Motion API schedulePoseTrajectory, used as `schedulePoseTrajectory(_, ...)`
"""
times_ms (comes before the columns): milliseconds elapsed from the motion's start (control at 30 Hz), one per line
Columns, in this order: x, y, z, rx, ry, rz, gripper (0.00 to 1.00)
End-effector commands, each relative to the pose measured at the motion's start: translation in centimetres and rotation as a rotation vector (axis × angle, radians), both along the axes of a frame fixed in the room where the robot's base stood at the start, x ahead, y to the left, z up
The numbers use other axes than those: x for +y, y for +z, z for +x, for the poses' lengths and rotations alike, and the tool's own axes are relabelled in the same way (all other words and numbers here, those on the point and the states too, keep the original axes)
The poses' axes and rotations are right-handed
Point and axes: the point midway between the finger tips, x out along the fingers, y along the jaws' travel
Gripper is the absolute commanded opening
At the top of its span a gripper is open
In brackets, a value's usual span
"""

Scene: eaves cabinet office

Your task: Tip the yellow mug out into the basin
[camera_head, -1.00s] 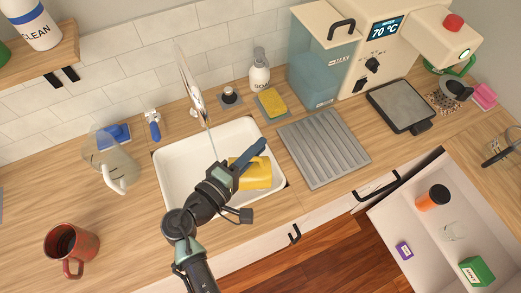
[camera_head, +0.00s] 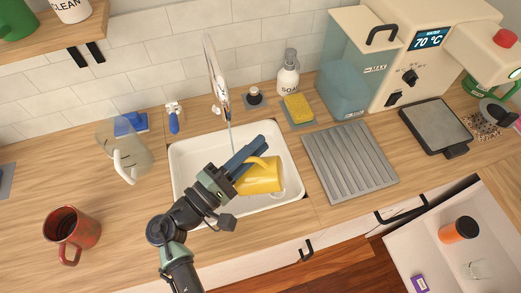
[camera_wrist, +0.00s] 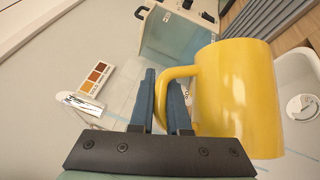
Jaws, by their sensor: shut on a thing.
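The yellow mug (camera_head: 262,178) is over the white basin (camera_head: 190,180), toward its right side. It looks tipped, with its handle toward my fingers; its mouth and any contents are hidden. My gripper (camera_head: 258,147) is shut on the mug's handle. In the wrist view the mug (camera_wrist: 236,95) fills the right of the picture, and its handle reaches between my blue fingers (camera_wrist: 162,98). The basin's drain (camera_wrist: 303,107) shows to the right of the mug there.
The tap (camera_head: 213,75) stands behind the basin, near my gripper. A ribbed drying tray (camera_head: 350,162) lies to the right. A clear jug (camera_head: 125,155) and a red mug (camera_head: 70,232) stand to the left. An open drawer (camera_head: 420,245) juts out at front right.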

Motion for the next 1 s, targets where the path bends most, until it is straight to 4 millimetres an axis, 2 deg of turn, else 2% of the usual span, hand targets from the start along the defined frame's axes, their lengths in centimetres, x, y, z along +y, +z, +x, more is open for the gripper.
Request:
schedulePoseTrajectory(600, 0.3, 0.1, 0.0, -0.002, 0.001, -0.023, 0.0)
schedulePoseTrajectory(1000, 1.5, 0.1, 0.0, -0.003, 0.002, -0.119, 0.0)
